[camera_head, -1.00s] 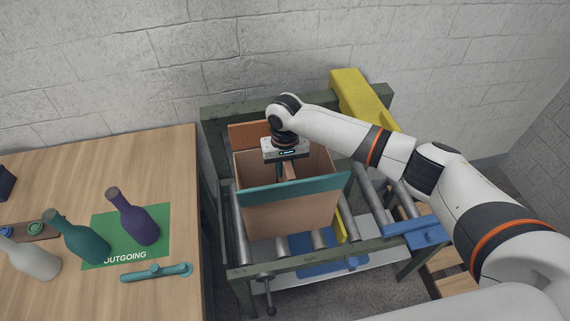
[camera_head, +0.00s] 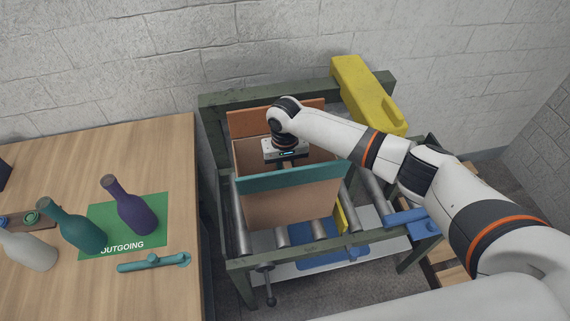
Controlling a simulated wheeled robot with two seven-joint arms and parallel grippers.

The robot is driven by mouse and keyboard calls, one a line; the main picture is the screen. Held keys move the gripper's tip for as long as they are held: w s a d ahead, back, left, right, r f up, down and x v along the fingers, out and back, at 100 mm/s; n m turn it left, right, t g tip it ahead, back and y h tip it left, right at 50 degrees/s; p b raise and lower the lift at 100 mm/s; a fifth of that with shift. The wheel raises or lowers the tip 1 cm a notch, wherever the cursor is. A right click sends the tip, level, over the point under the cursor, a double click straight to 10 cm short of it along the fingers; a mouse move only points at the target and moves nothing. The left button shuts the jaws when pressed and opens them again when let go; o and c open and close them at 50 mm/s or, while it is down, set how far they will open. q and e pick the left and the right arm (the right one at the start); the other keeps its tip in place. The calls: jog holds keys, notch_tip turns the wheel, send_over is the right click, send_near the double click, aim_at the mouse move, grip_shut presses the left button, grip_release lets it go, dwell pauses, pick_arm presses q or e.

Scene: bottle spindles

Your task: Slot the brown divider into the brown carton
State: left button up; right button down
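The brown carton (camera_head: 292,205) stands upright on the roller stand, open at the top, with a teal flap (camera_head: 300,177) on its near side and an orange-brown flap (camera_head: 308,106) at the back. My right gripper (camera_head: 287,163) points down into the carton's opening, just behind the teal flap. Its fingertips are mostly hidden by the flap, so I cannot see whether they are open or shut. I cannot make out the brown divider clearly; anything below the gripper is hidden inside the carton. My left gripper is out of view.
A wooden table (camera_head: 160,205) on the left holds purple (camera_head: 135,210), teal (camera_head: 78,232) and white (camera_head: 28,250) bottles, a green OUTGOING mat (camera_head: 155,232) and a teal tool (camera_head: 150,262). A yellow block (camera_head: 368,95) sits behind right of the carton. A wall stands behind.

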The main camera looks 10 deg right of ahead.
jog(key=shift+f+b, duration=0.6)
jog(key=shift+f, duration=0.8)
jog(key=shift+p, duration=0.8)
dwell(0.5)
jog(key=c, duration=1.3)
grip_release()
jog(key=shift+o, duration=0.2)
notch_tip(320, 180, up, 7)
jog(key=p, duration=0.8)
